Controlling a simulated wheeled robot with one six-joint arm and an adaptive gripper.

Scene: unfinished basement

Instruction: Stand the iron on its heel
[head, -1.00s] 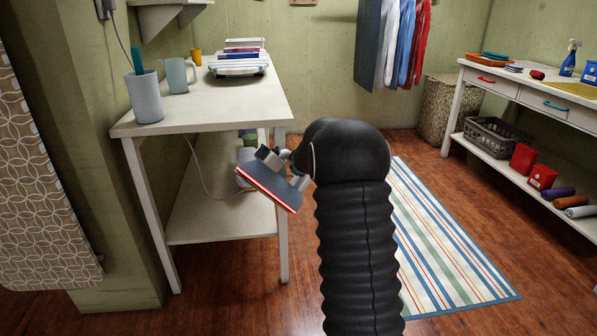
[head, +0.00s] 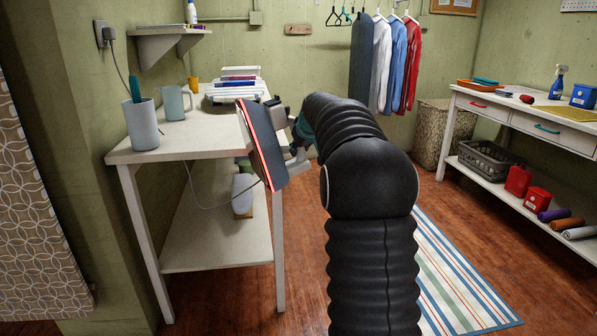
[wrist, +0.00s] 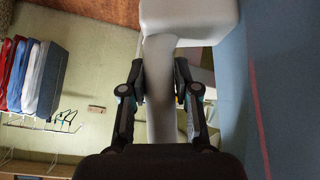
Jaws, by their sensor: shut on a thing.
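The iron (head: 268,150) is a slab with a dark blue-grey side and a red stripe along a pale edge. In the head view it is in the air by the right end of the white table (head: 215,140), its long axis steep and leaning. My gripper (head: 290,148) is on its right side. In the wrist view my gripper (wrist: 160,82) is shut on the iron's pale grey handle (wrist: 160,115), a finger on each side. The iron's blue body (wrist: 235,85) with its red line fills the right of that view. Its sole is mostly turned away.
A white workbench (head: 480,95) and hanging shirts (head: 395,60) are farther right.

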